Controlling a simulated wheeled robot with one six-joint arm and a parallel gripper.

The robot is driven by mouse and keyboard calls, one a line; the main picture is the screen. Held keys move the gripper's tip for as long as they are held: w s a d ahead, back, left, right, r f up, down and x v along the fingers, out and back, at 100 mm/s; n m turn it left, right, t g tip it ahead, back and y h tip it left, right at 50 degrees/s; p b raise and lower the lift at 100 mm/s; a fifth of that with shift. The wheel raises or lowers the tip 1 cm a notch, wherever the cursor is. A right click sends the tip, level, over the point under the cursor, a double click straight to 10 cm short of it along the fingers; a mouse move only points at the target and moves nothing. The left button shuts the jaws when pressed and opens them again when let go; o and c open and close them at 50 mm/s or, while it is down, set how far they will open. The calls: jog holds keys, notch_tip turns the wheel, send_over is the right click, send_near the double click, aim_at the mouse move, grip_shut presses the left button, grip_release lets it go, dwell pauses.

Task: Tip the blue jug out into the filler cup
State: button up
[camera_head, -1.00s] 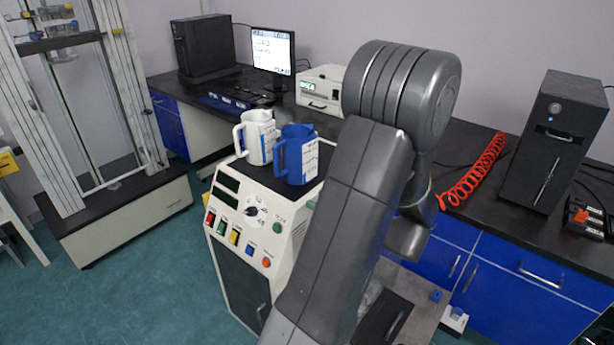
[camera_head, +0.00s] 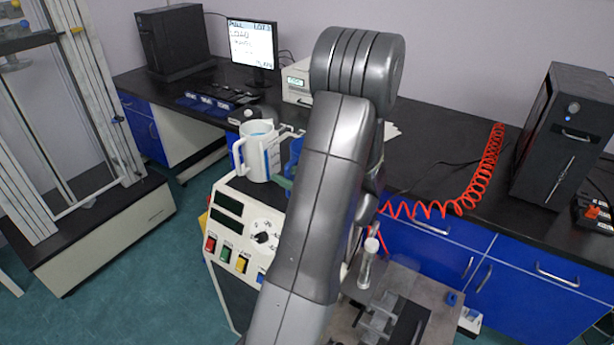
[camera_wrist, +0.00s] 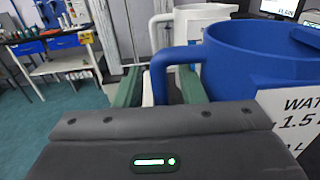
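The blue jug (camera_head: 296,150) stands upright on top of the cream control cabinet, mostly hidden behind my arm in the head view. In the wrist view the blue jug (camera_wrist: 235,68) is large and close, with its handle on the left and a white label starting "WAT" and "1.5". My gripper (camera_wrist: 160,88) has its green fingers apart, one on each side of the blue handle, with a gap showing beside it. In the head view only a bit of green finger shows beside the jug. I cannot single out the filler cup in either view.
A white jug (camera_head: 258,150) stands close to the left of the blue one. The cream cabinet (camera_head: 240,215) has buttons and a dial on its sloped front. A red coiled hose (camera_head: 465,190) crosses the black bench.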

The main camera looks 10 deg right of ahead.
jog(key=shift+c, duration=0.4)
grip_shut()
dwell(0.9)
jog(key=shift+r, duration=0.1)
